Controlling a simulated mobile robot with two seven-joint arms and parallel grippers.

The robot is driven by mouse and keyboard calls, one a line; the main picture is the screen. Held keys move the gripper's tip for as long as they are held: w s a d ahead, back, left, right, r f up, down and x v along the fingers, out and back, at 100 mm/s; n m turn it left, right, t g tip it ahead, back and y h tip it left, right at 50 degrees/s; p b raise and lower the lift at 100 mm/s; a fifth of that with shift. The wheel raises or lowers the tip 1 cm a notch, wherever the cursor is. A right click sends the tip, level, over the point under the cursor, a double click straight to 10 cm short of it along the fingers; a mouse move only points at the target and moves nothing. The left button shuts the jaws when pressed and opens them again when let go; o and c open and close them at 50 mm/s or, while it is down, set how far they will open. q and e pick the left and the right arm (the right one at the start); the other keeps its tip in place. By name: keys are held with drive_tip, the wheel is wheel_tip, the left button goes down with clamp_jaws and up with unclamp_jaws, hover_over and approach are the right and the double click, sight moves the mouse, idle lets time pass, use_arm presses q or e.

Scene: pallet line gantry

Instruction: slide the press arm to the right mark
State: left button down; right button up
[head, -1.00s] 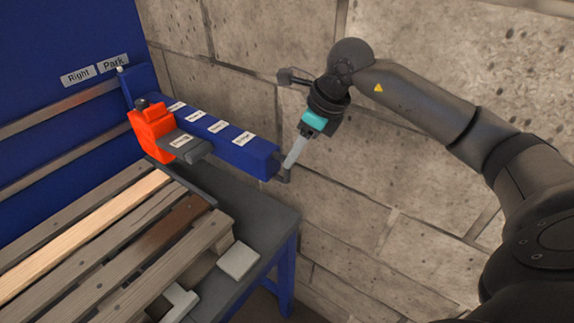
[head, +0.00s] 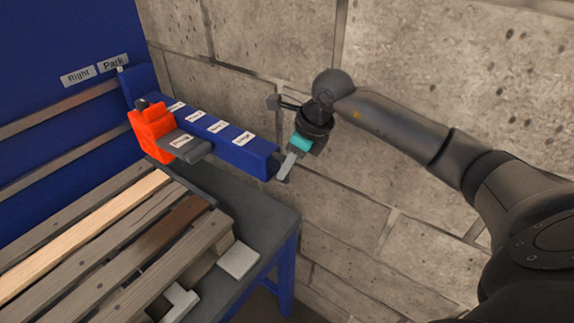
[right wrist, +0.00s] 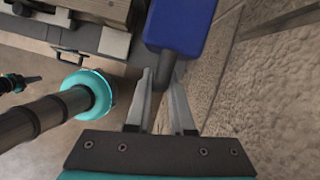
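The press arm (head: 230,148) is a blue beam with white labels, jutting out from the blue back panel. It carries an orange block (head: 150,132) with a grey pad. Its back end is by the "Park" sign (head: 113,62); the "Right" sign (head: 78,76) is left of that. A dark handle (right wrist: 165,72) is at the beam's near end. My right gripper (head: 285,172) is at this handle. In the right wrist view its fingers (right wrist: 163,88) are apart, with the handle between their tips; contact is unclear. My left gripper is not seen in the head view.
A slatted wooden pallet (head: 95,235) lies on the dark table (head: 262,207) under the press arm. Pale blocks (head: 238,260) lie near its right end. A stone wall (head: 400,225) stands close on the right, behind my right arm.

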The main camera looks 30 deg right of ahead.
clamp_jaws()
idle(0.9)
